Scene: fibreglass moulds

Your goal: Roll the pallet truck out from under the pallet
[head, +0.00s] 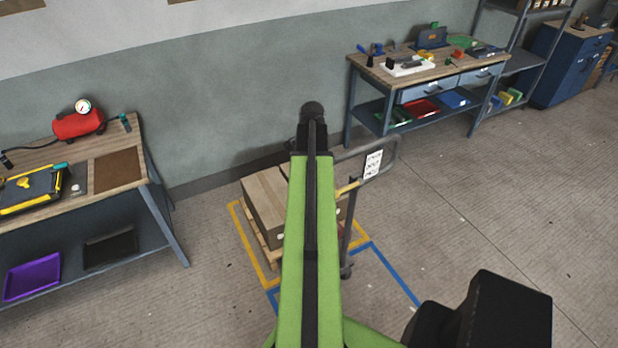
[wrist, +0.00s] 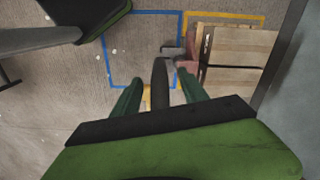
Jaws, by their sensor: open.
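The pallet truck stands at the pallet's right side in the head view. Its grey loop handle (head: 385,168) carries a white label, and its post runs down to a wheel near the floor. The wooden pallet (head: 272,258) bears cardboard boxes (head: 265,205) and is partly hidden by my arm. In the wrist view the truck's reddish body (wrist: 187,62) is against the boxes (wrist: 238,62); its forks are hidden. My gripper (wrist: 160,88) is open, with a dark upright part of the truck showing between its green fingers. I cannot tell whether they touch it.
A yellow floor outline (head: 240,232) surrounds the pallet; a blue outline (head: 392,272) adjoins it on clear floor. A workbench (head: 150,185) with a red compressor (head: 78,123) stands left. Another bench (head: 350,100) and a blue cabinet (head: 570,65) stand along the wall. Floor at right is free.

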